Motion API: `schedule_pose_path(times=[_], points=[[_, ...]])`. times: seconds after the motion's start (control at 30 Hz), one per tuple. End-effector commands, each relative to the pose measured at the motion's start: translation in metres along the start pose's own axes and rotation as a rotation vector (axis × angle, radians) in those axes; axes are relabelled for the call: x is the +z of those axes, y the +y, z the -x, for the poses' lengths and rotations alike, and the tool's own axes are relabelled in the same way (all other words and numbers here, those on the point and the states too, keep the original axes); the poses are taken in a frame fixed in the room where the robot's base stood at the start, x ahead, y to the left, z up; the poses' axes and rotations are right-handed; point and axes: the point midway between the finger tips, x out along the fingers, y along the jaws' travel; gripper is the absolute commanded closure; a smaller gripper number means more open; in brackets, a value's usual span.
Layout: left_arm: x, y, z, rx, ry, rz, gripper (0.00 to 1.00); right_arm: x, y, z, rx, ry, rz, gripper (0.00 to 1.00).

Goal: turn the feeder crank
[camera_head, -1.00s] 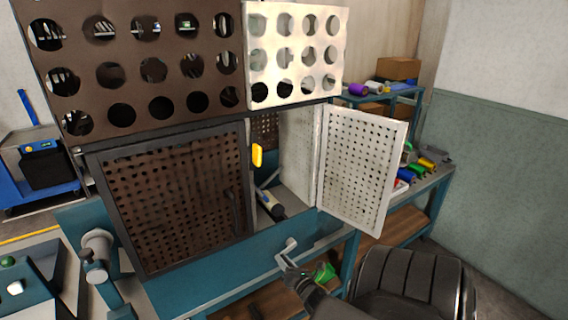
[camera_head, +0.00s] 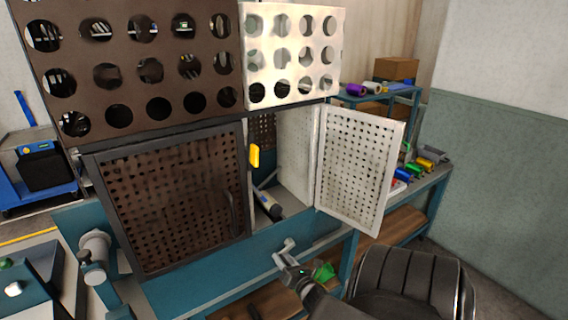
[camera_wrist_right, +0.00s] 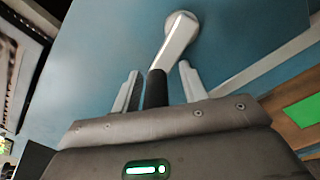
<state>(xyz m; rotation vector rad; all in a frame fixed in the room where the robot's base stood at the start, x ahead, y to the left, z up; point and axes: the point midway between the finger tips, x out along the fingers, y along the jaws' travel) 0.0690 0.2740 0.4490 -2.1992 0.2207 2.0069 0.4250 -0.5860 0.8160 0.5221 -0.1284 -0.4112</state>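The feeder crank (camera_head: 287,245) is a small silver arm on the teal front panel below the open cabinet. In the right wrist view its silver arm (camera_wrist_right: 178,38) runs down from a round hub to a black handle (camera_wrist_right: 156,88). My right gripper (camera_head: 281,259) is at the crank's lower end. In the right wrist view the two fingers of the right gripper (camera_wrist_right: 160,88) stand on either side of the black handle, with a visible gap on each side. The gripper is open around the handle. My left gripper is not in view.
A white perforated door (camera_head: 357,168) stands open above and right of the crank. A dark perforated door (camera_head: 170,205) is closed at left. A green object (camera_head: 323,271) is just right of my gripper.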

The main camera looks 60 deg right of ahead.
Motion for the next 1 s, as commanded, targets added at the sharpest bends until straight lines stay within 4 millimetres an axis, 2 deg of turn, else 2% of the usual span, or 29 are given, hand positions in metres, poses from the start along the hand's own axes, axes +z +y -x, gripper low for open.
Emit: schedule_pose_path(times=[0.23,0.33,0.7,0.9,1.0], points=[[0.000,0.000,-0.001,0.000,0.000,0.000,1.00,-0.005,-0.001,0.004,-0.003,0.010,-0.003,0.57],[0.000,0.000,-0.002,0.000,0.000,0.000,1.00,-0.006,-0.002,0.012,-0.003,0.013,-0.003,0.57],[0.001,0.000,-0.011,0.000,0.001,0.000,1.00,-0.005,-0.002,0.082,-0.003,0.011,-0.003,0.57],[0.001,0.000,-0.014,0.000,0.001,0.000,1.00,-0.003,-0.001,0.106,-0.003,0.008,-0.003,0.57],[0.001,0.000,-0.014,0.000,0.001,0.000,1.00,-0.002,0.000,0.110,-0.002,0.005,-0.002,0.57]])
